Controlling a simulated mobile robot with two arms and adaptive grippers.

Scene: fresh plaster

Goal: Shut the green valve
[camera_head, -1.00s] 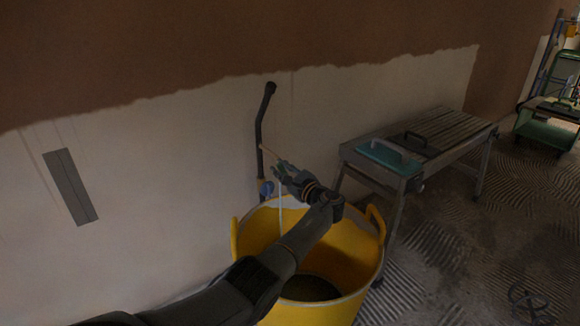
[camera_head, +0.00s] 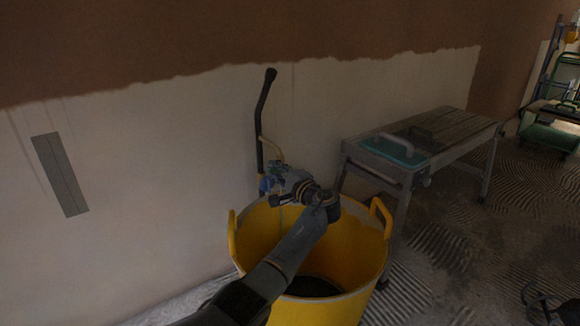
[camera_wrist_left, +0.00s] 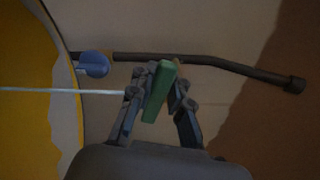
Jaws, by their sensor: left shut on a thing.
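The green valve handle (camera_wrist_left: 160,92) sits between the fingers of my left gripper (camera_wrist_left: 163,95) in the left wrist view, and the fingers are shut on it. In the head view my left gripper (camera_head: 283,182) is at the pipe in front of the wall, above the yellow tub, and mostly hides the valve. A dark pipe (camera_head: 260,125) rises along the wall behind it. A blue handle (camera_wrist_left: 94,64) is beside the green one on the left in the wrist view. My right gripper is not in view.
A yellow tub (camera_head: 349,254) with handles stands below my left arm. A bench (camera_head: 455,136) with a teal-based float (camera_head: 391,150) stands to the right by the wall. A thin pale rod (camera_wrist_left: 60,91) crosses the left of the wrist view.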

